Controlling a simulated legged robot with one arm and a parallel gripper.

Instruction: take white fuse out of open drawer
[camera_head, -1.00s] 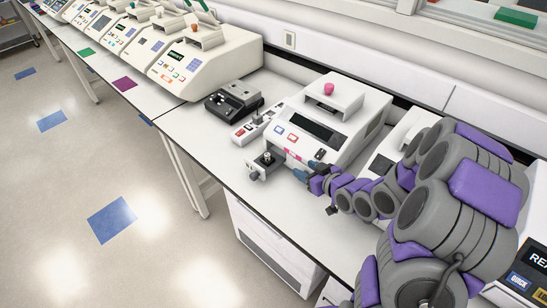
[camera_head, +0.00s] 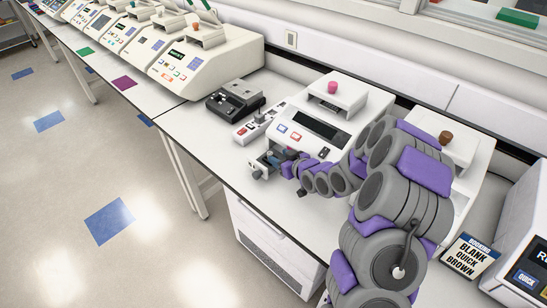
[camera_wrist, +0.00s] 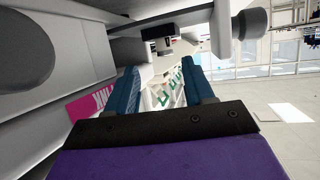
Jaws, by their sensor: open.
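The open drawer (camera_head: 259,171) sticks out of the front of a white thermal cycler (camera_head: 318,122) on the bench. Its front has a round dark-grey knob, and the white drawer wall (camera_wrist: 218,28) and knob (camera_wrist: 250,23) show at the upper right in the wrist view. My gripper (camera_head: 270,157) is at the drawer, its blue fingers partly hidden. In the wrist view my gripper (camera_wrist: 162,72) is open, with nothing held between its fingers. A small black and grey part (camera_wrist: 162,37) lies ahead and above the fingertips. I cannot make out a white fuse clearly.
A black device (camera_head: 234,100) and a small panel with switches (camera_head: 254,126) stand left of the cycler. Another white machine with a brown knob (camera_head: 445,137) stands at right. The bench edge and open floor lie in front.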

